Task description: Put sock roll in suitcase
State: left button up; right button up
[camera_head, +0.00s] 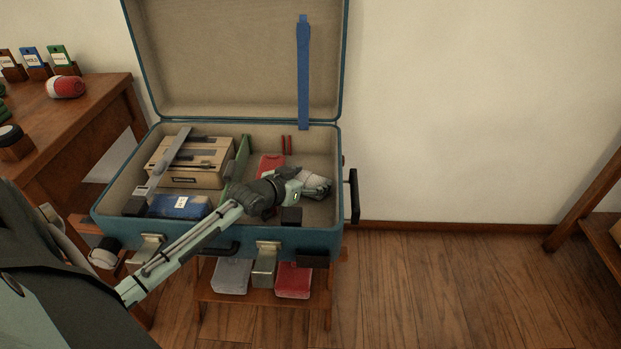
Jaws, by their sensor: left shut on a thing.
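The open teal suitcase (217,240) has its lid up against the wall. My left gripper (312,186) reaches over its front edge into the right compartment and is shut on a pale grey bundle (319,183), which looks like a sock roll. The gripper hides part of the bundle, and I cannot tell whether it touches the suitcase floor. A red and white roll (65,87) lies on the wooden table at left. My right gripper is not in view.
A tan box (190,162) and a blue packet (179,206) lie in the suitcase's left part. A green divider (238,168) stands beside a red item (269,166). A blue strap (303,80) hangs on the lid. The wooden table (105,100) stands at left.

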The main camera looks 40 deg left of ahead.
pick_arm(q)
jog(key=o, duration=0.9)
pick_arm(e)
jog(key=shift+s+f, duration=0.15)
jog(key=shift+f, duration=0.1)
pick_arm(q)
jog(key=p+v, duration=0.1)
jog(key=v, duration=0.5)
jog(key=shift+s, duration=0.15)
jog(key=shift+s+r, duration=0.3)
jog(key=shift+s, duration=0.2)
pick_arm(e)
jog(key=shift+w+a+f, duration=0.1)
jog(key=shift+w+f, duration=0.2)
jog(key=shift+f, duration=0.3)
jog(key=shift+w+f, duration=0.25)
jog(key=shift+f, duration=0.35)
